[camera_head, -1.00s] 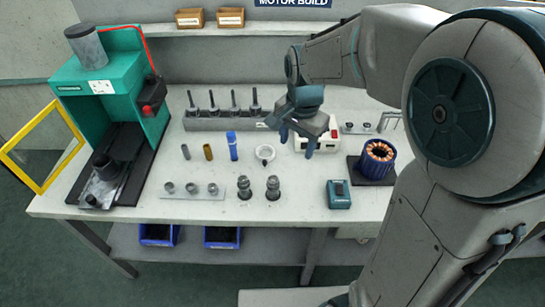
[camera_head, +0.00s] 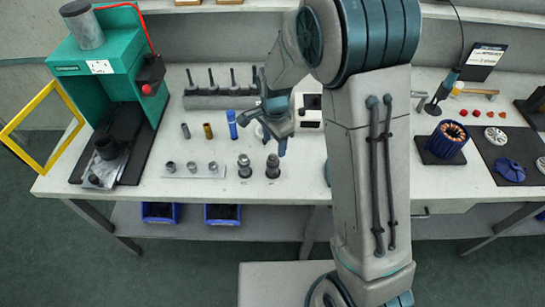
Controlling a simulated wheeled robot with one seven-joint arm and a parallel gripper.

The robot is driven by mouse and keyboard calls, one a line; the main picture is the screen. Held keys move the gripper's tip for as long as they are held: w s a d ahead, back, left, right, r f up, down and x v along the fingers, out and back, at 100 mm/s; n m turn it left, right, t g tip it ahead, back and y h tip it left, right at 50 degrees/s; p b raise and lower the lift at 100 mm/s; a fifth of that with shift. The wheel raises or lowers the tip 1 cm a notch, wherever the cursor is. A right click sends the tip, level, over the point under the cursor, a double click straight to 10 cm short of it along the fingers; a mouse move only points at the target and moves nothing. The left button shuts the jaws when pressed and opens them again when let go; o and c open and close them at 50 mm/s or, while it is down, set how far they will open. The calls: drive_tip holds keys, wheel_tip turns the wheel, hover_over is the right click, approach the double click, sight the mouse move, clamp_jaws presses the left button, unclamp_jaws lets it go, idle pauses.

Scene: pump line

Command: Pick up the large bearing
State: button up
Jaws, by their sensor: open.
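My gripper (camera_head: 262,134) is open and empty, its fingers spread above the middle of the bench. The white ring-shaped part (camera_head: 259,131) shows only in part, behind and below the fingers. Three small grey round parts (camera_head: 191,167) sit in a row on a light plate, left of and nearer than the gripper. I cannot tell which of these parts is the large bearing. Two dark stepped metal parts (camera_head: 244,166) stand upright just in front of the gripper.
A green press (camera_head: 70,72) with a yellow frame (camera_head: 40,140) stands at the left. A grey rack of tools (camera_head: 215,100) is behind. A blue cylinder (camera_head: 232,124) stands close left of the gripper. A blue stator (camera_head: 448,140) and black mat (camera_head: 490,157) lie right.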

sight(273, 159)
drive_tip(key=shift+s+a+f+p, duration=0.15)
drive_tip(key=shift+f+p, duration=0.65)
drive_tip(key=shift+f, duration=1.85)
drive_tip(key=c, duration=0.9)
